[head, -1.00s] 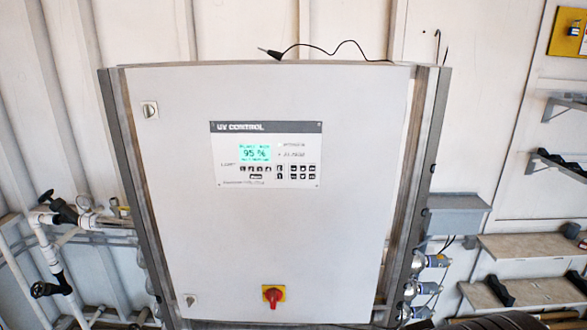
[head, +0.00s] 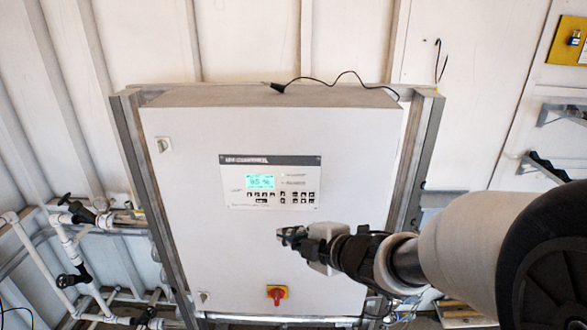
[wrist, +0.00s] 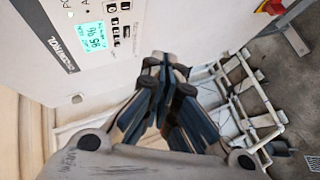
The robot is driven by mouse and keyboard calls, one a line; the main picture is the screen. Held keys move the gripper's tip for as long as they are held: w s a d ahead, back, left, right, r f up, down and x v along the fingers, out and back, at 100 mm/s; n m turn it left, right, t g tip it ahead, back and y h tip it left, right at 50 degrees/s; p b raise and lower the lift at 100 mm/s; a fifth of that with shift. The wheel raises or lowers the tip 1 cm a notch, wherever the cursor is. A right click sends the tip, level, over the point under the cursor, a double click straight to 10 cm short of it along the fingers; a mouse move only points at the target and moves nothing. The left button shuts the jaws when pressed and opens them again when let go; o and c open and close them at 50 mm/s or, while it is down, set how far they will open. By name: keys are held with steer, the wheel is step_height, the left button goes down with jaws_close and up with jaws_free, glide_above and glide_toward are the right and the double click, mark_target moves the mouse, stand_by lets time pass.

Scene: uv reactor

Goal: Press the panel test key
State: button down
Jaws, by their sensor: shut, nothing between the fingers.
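The key labels are too small to tell which is the test key. In the wrist view the display (wrist: 91,37) reads 95 %, with dark keys (wrist: 114,32) beside it. My gripper (head: 283,236) is shut and empty, below the panel in the picture. Its fingertips (wrist: 166,66) show apart from the keys.
A red rotary switch (head: 276,294) on a yellow plate is low on the cabinet. A black cable (head: 330,78) lies on top. White pipes (head: 75,255) with valves stand at the left.

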stand_by(0.3)
steer(key=shift+w+d+p, duration=0.15)
steer(key=shift+w+p, duration=1.05)
steer(key=shift+w, duration=3.25)
steer(key=shift+w, duration=0.1)
steer(key=shift+w, duration=0.3)
steer(key=shift+w, duration=0.25)
steer(key=shift+s, duration=0.7)
steer(key=shift+s+b, duration=0.95)
steer(key=shift+s, duration=1.6)
